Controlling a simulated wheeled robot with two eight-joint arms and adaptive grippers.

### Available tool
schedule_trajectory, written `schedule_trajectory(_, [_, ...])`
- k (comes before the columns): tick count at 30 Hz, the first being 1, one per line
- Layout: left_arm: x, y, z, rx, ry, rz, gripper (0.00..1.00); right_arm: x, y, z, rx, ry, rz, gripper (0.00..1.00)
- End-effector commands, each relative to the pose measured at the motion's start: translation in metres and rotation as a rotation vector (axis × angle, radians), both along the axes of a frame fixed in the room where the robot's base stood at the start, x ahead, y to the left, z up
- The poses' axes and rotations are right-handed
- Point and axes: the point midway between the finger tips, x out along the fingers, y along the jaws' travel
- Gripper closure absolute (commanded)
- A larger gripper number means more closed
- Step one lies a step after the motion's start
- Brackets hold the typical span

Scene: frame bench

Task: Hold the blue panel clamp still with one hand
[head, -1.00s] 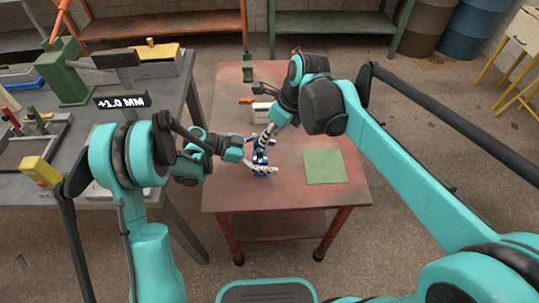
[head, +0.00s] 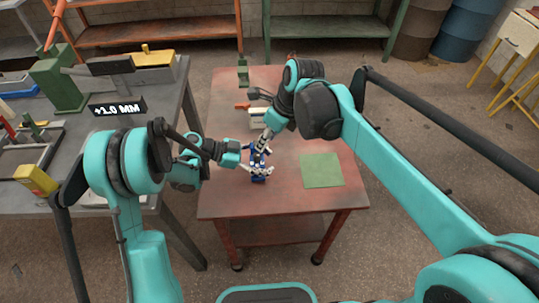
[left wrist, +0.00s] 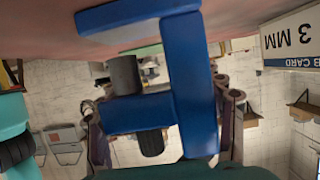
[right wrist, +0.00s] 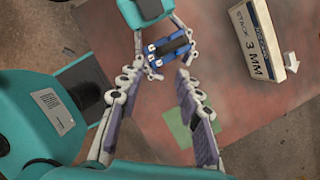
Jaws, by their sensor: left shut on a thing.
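The blue panel clamp (head: 258,179) is near the middle of the red table. In the left wrist view the clamp (left wrist: 192,85) fills the centre, between my left fingers. My left gripper (head: 258,166) reaches in from the left and is shut on it. My right gripper (right wrist: 160,70) is open, its fingers well apart. It comes down from above, with its tips close to the clamp (right wrist: 168,48). Whether the right fingertips touch the clamp cannot be told. The grippers hide part of the clamp in the head view.
A white box marked 3 MM (right wrist: 260,40) stands behind the clamp on the red table (head: 225,195). A green square (head: 321,170) lies to the right. A grey bench (head: 165,105) with tools and a black display (head: 117,107) stands at the left. The table's front is clear.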

Motion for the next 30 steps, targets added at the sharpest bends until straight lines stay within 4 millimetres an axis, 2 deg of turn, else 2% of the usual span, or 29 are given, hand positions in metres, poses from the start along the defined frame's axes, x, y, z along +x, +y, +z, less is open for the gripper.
schedule_trajectory(25, [0.0001, 0.0002, -0.0009, 0.002, -0.001, 0.0, 0.82, 0.0, 0.0, -0.0002, 0.0, 0.0, 0.0, 0.66])
schedule_trajectory(27, [0.0001, 0.0002, -0.0009, 0.002, -0.001, 0.0, 0.82, -0.0001, 0.0, -0.0002, 0.0, -0.001, 0.002, 0.61])
schedule_trajectory(30, [0.0002, 0.0002, -0.0009, 0.002, -0.001, 0.001, 0.82, -0.0017, 0.0003, -0.0005, -0.011, -0.018, 0.035, 0.61])
